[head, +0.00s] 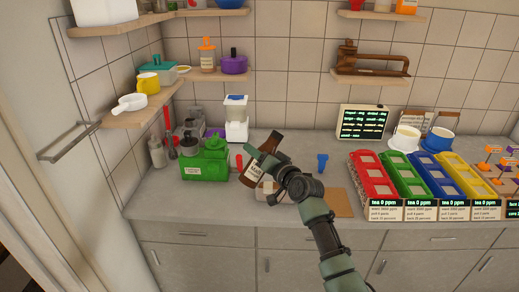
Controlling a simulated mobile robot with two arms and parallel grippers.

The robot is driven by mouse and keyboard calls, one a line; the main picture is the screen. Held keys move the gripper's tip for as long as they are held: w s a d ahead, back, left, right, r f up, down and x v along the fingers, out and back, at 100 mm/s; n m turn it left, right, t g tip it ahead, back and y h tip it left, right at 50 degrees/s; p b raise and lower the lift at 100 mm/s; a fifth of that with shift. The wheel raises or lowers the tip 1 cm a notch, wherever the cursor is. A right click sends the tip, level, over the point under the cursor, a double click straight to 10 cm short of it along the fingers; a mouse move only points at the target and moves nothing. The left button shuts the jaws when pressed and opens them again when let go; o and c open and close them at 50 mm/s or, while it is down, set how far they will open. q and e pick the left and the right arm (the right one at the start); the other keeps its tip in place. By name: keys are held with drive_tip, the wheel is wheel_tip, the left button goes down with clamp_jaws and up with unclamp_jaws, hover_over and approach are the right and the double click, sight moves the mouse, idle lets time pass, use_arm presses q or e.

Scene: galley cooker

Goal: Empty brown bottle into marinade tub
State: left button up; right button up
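The brown bottle (272,142) is in the middle of the head view, with a pale label on its front. No liquid stream is visible. My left gripper is not in view.
A green machine (204,163) stands left of the bottle, with a white appliance (236,118) behind. A tan board (338,202) and a blue item (322,162) lie to the right. Red (375,175), green, blue and yellow bins fill the right counter. Shelves hang above.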

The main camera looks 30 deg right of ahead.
drive_tip(key=shift+a+m, duration=0.2)
drive_tip(key=shift+m, duration=0.2)
drive_tip(key=shift+f, duration=0.25)
drive_tip(key=shift+s+a+f+m, duration=0.1)
drive_tip(key=shift+a+f+m, duration=0.2)
drive_tip(key=shift+f+m, duration=0.35)
drive_tip(key=shift+s+a+f+m, duration=0.1)
drive_tip(key=shift+a+f+m, duration=0.3)
drive_tip(key=shift+f, duration=0.4)
drive_tip(key=shift+f+y, duration=0.1)
drive_tip(key=shift+y, duration=0.2)
drive_tip(key=shift+a+f+m, duration=0.35)
drive_tip(key=shift+f+m, duration=0.3)
drive_tip(key=shift+m, duration=0.5)
drive_tip(key=shift+g, duration=0.3)
drive_tip(key=shift+a+f+m+y+p, duration=0.25)
drive_tip(key=shift+f+m+y+p, duration=0.15)
drive_tip(key=shift+m, duration=0.6)
